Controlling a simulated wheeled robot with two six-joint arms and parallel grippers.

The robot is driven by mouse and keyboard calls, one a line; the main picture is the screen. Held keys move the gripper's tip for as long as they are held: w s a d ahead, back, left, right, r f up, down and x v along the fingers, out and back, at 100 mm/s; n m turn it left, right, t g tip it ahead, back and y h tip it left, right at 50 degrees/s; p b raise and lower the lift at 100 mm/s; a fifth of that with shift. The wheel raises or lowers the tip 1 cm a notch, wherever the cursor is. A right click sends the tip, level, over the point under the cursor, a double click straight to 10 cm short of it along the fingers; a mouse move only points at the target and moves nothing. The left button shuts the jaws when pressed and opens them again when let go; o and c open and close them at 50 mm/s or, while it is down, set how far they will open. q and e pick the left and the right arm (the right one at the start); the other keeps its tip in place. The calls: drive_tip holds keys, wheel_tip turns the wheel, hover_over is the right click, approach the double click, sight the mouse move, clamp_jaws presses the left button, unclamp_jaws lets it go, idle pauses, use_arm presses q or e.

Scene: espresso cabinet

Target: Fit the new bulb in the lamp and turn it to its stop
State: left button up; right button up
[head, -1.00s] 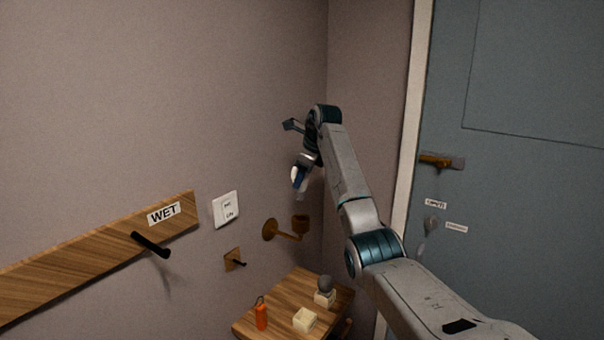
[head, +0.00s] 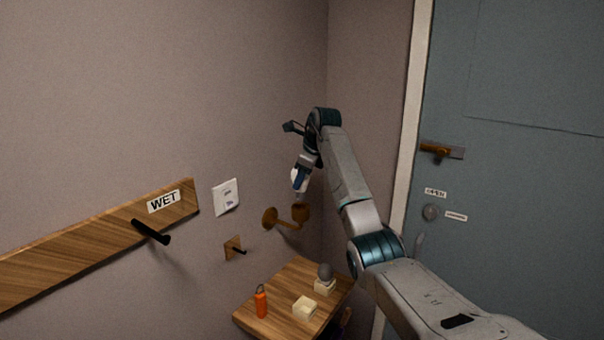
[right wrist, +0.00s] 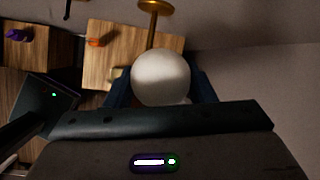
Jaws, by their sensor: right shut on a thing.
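The brass wall lamp (head: 286,223) has a cup-shaped socket (head: 301,212) opening upward at the end of its arm. My right gripper (head: 300,180) is shut on the white bulb (head: 296,176), directly above the socket. The bulb's lower end is at or very near the socket's mouth; I cannot tell whether it has entered. In the right wrist view, the round white bulb (right wrist: 161,78) sits between the dark blue fingers and hides the socket. The lamp's arm and round wall plate (right wrist: 155,5) show beyond it. My left gripper is not in view.
Below the lamp, a wooden table (head: 280,290) carries a dark grey bulb (head: 325,271) in a cream holder (head: 325,288), an open cream box (head: 304,308) and an orange object (head: 261,302). A wall switch (head: 226,197) and a small hook (head: 236,249) are left of the lamp.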

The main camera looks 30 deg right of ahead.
sight(302, 190)
drive_tip(key=shift+f, duration=2.25)
drive_tip(key=shift+f, duration=0.25)
drive_tip(key=shift+m+p, duration=0.35)
drive_tip(key=shift+m, duration=0.15)
drive_tip(key=shift+m+h, duration=0.5)
drive_tip(key=shift+m, duration=0.2)
